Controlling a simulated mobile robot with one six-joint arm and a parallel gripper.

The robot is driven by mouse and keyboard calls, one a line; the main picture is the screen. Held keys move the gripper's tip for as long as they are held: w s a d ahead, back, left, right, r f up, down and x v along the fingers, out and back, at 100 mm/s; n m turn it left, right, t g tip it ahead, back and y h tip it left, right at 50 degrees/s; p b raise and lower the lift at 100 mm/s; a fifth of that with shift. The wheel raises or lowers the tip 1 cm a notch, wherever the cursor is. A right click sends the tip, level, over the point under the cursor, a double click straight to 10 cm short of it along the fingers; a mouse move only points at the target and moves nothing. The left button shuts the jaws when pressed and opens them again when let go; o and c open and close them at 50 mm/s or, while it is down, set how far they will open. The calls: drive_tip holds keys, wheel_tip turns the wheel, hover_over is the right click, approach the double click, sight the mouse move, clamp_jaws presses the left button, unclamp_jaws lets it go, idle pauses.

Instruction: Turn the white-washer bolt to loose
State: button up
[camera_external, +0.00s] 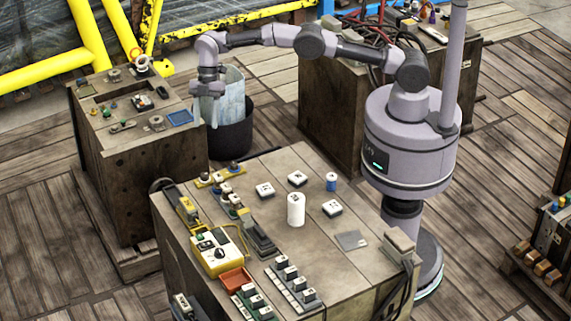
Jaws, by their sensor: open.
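I cannot single out the white-washer bolt for certain; the fittings are small in this view. Several small bolt-like or knob-like fittings stand on a yellow strip (222,177) at the back left of the front wooden bench (300,250). Other small parts lie on the left wooden crate (125,165), and a white ring-like part (141,62) sits at its back. My gripper (205,108) is open, pointing down, with nothing seen between its fingers. It is above the right edge of the left crate, apart from the front bench's fittings.
A black bin (232,140) with a pale liner stands close behind my gripper. The front bench holds a white cylinder (296,209), a blue can (331,182), a yellow box with a dial (217,251) and an orange tray (236,281). Yellow rails (92,40) stand behind.

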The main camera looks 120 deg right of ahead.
drive_tip(key=m, duration=0.5)
drive_tip(key=m+t+b, duration=0.1)
drive_tip(key=m+b, duration=0.3)
drive_tip(key=m, duration=2.8)
approach(205, 174)
drive_tip(key=shift+h, duration=0.4)
drive_tip(key=x, duration=0.8)
drive_tip(key=shift+w+a+f, duration=0.15)
drive_tip(key=shift+a+f, duration=0.1)
drive_tip(key=shift+a, duration=0.2)
